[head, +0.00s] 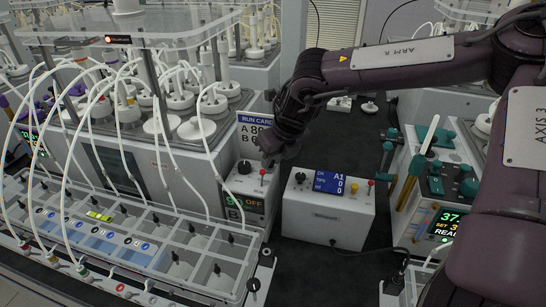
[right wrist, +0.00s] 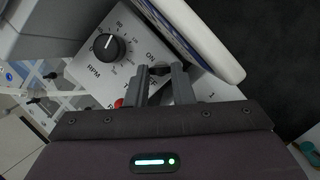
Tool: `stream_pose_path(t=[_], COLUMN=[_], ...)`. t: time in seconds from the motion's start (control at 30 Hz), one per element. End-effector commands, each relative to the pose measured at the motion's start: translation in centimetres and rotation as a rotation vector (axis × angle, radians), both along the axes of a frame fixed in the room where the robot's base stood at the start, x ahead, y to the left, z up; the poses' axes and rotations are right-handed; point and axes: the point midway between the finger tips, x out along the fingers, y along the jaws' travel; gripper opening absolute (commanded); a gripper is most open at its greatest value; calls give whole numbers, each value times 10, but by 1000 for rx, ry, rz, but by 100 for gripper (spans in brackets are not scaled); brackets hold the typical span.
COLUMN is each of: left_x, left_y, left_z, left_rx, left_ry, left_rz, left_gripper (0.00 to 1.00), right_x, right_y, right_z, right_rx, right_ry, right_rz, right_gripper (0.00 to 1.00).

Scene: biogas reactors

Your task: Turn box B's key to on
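Box B (head: 239,186) is the light grey controller under the run card, with a display reading 90 and OFF and a letter B below. My right gripper (head: 267,160) reaches down over the right side of its top, and hides the key in the head view. In the right wrist view, the dark key (right wrist: 160,71) sits between the two grey fingertips (right wrist: 161,73) beside the ON label. It fills the narrow gap, and the fingers look shut on it. The lettering around the key is partly covered by the fingers. My left gripper is not in view.
The RPM knob (right wrist: 110,47) and a red part (right wrist: 118,103) are close to the fingers. A second controller, A1 (head: 328,211), stands to the right. Tubes and a bottle rack (head: 130,235) lie left.

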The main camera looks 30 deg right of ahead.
Motion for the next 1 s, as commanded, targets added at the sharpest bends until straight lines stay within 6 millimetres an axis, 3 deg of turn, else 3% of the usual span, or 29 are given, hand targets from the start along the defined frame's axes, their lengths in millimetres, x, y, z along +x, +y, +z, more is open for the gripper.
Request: stream_pose_path(t=[0.07, 0.47, 1.0], left_x=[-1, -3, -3], left_y=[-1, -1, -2], left_z=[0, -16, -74], left_rx=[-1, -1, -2], left_ry=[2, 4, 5], left_rz=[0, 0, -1], left_gripper=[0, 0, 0], right_x=[0, 0, 1], right_y=[0, 1, 6], right_z=[0, -3, -4], right_rx=[-1, -2, -5], right_ry=[0, -1, -4], right_rz=[0, -74, -517], right_gripper=[0, 0, 0])
